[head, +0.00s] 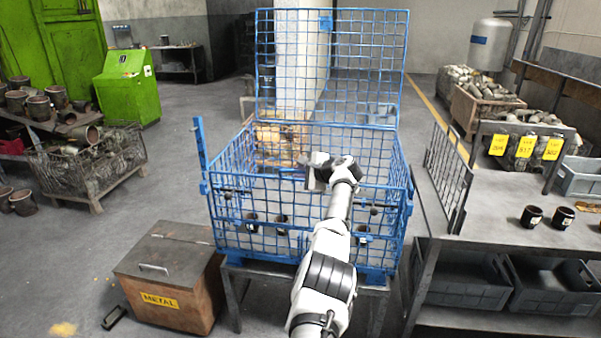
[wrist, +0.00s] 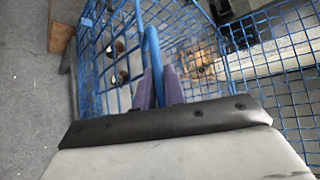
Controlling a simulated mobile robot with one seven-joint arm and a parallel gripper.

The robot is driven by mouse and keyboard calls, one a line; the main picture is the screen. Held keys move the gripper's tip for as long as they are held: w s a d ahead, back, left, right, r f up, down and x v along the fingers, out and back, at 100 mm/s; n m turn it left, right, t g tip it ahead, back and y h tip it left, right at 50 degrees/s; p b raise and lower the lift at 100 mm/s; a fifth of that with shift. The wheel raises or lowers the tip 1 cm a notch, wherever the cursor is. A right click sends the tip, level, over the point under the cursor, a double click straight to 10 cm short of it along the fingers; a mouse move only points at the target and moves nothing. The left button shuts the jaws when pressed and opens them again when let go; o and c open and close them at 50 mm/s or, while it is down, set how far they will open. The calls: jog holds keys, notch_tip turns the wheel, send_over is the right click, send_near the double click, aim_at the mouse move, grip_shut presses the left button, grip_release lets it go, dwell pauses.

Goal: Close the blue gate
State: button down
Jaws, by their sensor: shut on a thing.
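A blue wire-mesh cage (head: 225,245) stands on a metal stand in the middle of the head view. A tall blue mesh panel (head: 385,60) rises upright at its back, well beyond my gripper. My gripper (head: 303,172) is at the cage, near the middle of its upper front. In the wrist view its two purple fingers (wrist: 160,88) are shut on a blue bar (wrist: 152,45) of the mesh. The bar's exact join to the gate is partly hidden by my fingers and arm. I cannot tell for certain which panel it belongs to.
Several dark cylindrical parts (head: 282,221) show through the cage's front mesh. A metal box (head: 172,268) stands at front left and a grey workbench (head: 510,245) at right, close to the cage. Open floor (head: 185,160) lies to the left.

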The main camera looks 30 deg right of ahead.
jog(key=c, duration=1.5)
grip_release()
jog(key=shift+w+r, duration=0.2)
jog(key=shift+w, duration=0.05)
jog(key=shift+s+d+f, duration=0.1)
jog(key=shift+s+d, duration=0.05)
jog(key=shift+s, duration=0.05)
jog(key=b+v, duration=0.3)
jog(key=v, duration=1)
jog(key=shift+s+r, duration=0.2)
jog(key=shift+s, duration=0.05)
